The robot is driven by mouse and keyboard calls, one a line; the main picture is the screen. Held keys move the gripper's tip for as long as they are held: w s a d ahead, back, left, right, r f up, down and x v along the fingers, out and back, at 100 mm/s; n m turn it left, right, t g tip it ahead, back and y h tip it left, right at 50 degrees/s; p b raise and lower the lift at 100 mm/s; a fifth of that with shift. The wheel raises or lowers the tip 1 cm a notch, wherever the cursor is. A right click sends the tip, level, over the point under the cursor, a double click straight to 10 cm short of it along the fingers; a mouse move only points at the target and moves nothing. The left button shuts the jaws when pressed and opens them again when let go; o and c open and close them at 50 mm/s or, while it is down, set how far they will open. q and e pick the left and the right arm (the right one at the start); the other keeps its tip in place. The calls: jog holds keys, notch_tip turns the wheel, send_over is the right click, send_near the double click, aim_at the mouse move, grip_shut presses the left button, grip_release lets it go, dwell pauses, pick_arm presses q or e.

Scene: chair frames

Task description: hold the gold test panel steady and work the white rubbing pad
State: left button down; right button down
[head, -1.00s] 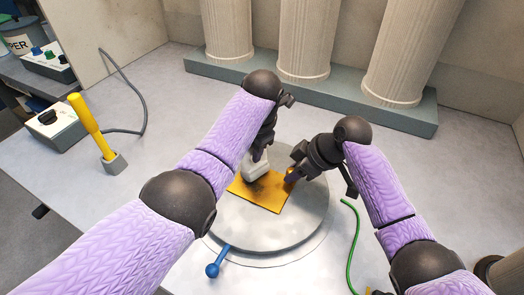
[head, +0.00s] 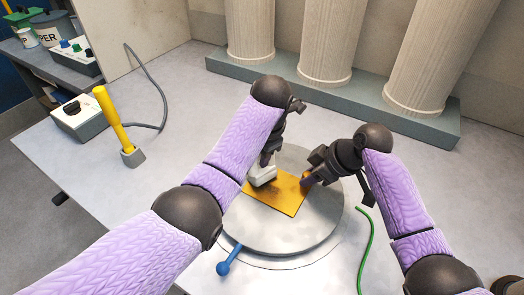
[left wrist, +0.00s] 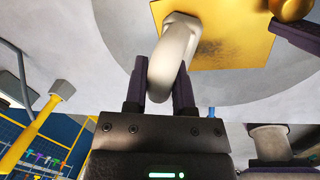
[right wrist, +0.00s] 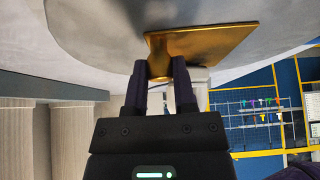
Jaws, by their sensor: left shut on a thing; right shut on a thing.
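The gold test panel (head: 287,200) lies on the round grey turntable (head: 285,235). My right gripper (head: 306,180) is shut on the panel's raised gold grip at its right edge; this grip (right wrist: 158,46) also shows in the right wrist view. My left gripper (head: 266,160) is shut on the white rubbing pad (head: 263,177), by its upright handle. The pad is over the panel's left part; whether its underside touches is hidden. In the left wrist view, the panel (left wrist: 235,25) has a dark smudge beside the pad (left wrist: 178,42).
A green cable (head: 366,240) lies to the right. A yellow-handled tool (head: 110,120) stands in a grey holder at left, near a switch box (head: 80,118). Columns (head: 330,45) on a plinth stand behind.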

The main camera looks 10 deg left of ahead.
pick_arm(q)
jog(key=shift+f, duration=0.1)
jog(key=shift+w, duration=0.25)
pick_arm(e)
jog(key=shift+r, duration=0.1)
pick_arm(q)
jog(key=shift+w+d, duration=0.25)
jog(key=shift+w, duration=0.35)
jog(key=shift+r, duration=2.15)
pick_arm(e)
jog(key=shift+c, duration=1.8)
grip_release()
jog(key=v, duration=1.1)
jog(key=shift+d+r, duration=0.15)
jog(key=shift+r, duration=0.2)
